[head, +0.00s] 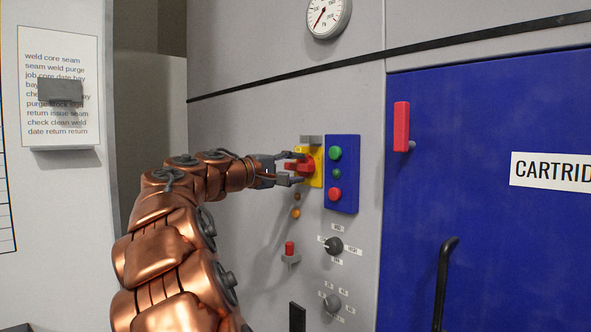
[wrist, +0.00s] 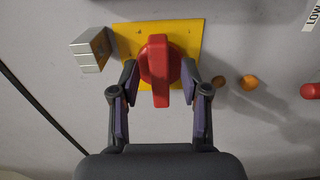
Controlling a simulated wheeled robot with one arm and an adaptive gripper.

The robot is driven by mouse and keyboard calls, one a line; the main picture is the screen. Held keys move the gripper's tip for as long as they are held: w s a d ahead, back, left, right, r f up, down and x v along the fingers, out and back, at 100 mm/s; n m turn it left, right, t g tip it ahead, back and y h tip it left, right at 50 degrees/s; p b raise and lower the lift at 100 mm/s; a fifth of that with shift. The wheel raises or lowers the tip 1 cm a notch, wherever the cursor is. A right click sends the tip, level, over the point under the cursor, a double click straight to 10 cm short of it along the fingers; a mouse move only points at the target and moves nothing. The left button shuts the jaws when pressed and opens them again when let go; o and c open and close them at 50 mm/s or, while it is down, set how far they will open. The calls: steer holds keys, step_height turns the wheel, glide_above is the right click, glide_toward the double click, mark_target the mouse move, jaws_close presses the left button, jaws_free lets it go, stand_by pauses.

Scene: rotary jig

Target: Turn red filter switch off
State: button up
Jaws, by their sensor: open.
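The red switch (head: 300,165) is a rotary handle on a yellow plate (head: 317,168) on the grey panel. In the wrist view the red switch (wrist: 159,70) has a round hub and a bar pointing down the picture, toward my gripper's palm; the yellow plate (wrist: 193,32) shows behind it. My gripper (head: 293,169) is open at the switch. In the wrist view my gripper (wrist: 160,82) has one finger on each side of the bar, with small gaps visible. In the head view the fingers partly hide the switch.
A blue box (head: 342,197) with green and red buttons stands right of the plate. Orange lamps (head: 296,212), a red-tipped toggle (head: 290,248) and a black knob (head: 334,246) are below. A small grey block (wrist: 91,48) adjoins the plate. A blue door (head: 480,120) fills the right.

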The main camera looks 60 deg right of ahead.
steer(key=v, duration=1.1)
steer(key=shift+a, duration=0.25)
stand_by(0.4)
steer(key=s+a+f+t+y, duration=0.1)
steer(key=s+a+f+y, duration=0.2)
steer(key=f, duration=0.7)
steer(key=s+a+f+t+y, duration=0.2)
steer(key=s+a+f+y, duration=0.15)
steer(key=f, duration=0.65)
steer(key=s+a+f+n+y, duration=0.1)
steer(key=s+a+f+y, duration=0.2)
steer(key=a+f, duration=0.55)
steer(key=s+a+f+n+y, duration=0.1)
steer(key=s+a+f+y, duration=0.25)
steer(key=a+f, duration=0.45)
steer(key=s+a+f+n+y, duration=0.1)
steer(key=s+a+f+y, duration=0.1)
steer(key=s+a+f, duration=0.4)
steer(key=s+a+f+y, duration=0.2)
steer(key=s+a+f, duration=0.15)
steer(key=a, duration=0.35)
step_height(320, 180, up, 16)
steer(key=p, duration=1.4)
steer(key=shift+w+a+f, duration=0.2)
steer(key=shift+w, duration=0.2)
